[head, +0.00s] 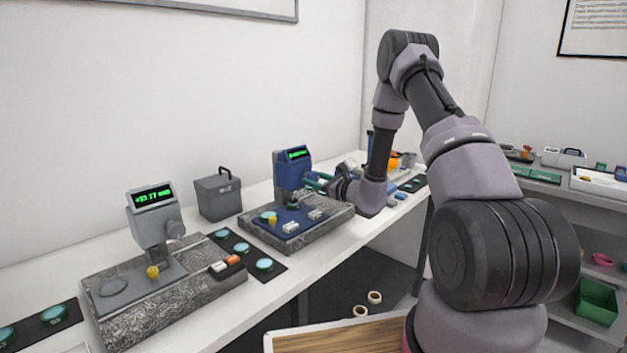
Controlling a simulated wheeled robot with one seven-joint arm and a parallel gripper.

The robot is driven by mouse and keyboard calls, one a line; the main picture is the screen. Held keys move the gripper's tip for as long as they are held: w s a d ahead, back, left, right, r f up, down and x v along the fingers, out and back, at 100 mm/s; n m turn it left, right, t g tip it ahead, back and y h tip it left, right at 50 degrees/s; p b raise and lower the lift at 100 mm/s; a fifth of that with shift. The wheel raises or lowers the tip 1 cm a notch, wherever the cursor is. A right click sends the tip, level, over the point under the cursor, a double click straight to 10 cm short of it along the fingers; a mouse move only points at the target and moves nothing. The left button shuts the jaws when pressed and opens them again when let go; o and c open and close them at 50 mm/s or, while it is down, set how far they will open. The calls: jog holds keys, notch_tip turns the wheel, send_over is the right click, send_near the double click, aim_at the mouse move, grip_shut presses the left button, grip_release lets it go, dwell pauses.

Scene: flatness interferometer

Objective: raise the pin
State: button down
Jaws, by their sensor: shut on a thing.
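A blue gauge (292,176) with a lit green display stands on a speckled stone base (334,225) on the bench. My gripper (318,182) reaches in from the right and is shut at the right side of the blue gauge's column. The part between its fingers is small and mostly hidden, so I cannot tell if it is the pin. Below the gauge head, a teal disc sits on the blue plate (300,218), with a small yellow knob (272,219) in front. A similar grey gauge (152,215) stands to the left, its display reading about +93.77.
Teal discs lie on a black mat (222,236) between the two bases. A dark grey case (218,194) stands behind, near the wall. The white bench (278,281) is narrow, with a clear front strip. Shelves with small items are at the right.

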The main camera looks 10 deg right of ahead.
jog(key=m, duration=0.5)
jog(key=shift+m, duration=0.3)
jog(key=m, duration=0.4)
jog(key=shift+s, duration=0.1)
jog(key=m, duration=1)
jog(key=shift+m, duration=0.4)
jog(key=shift+c, duration=1.6)
grip_release()
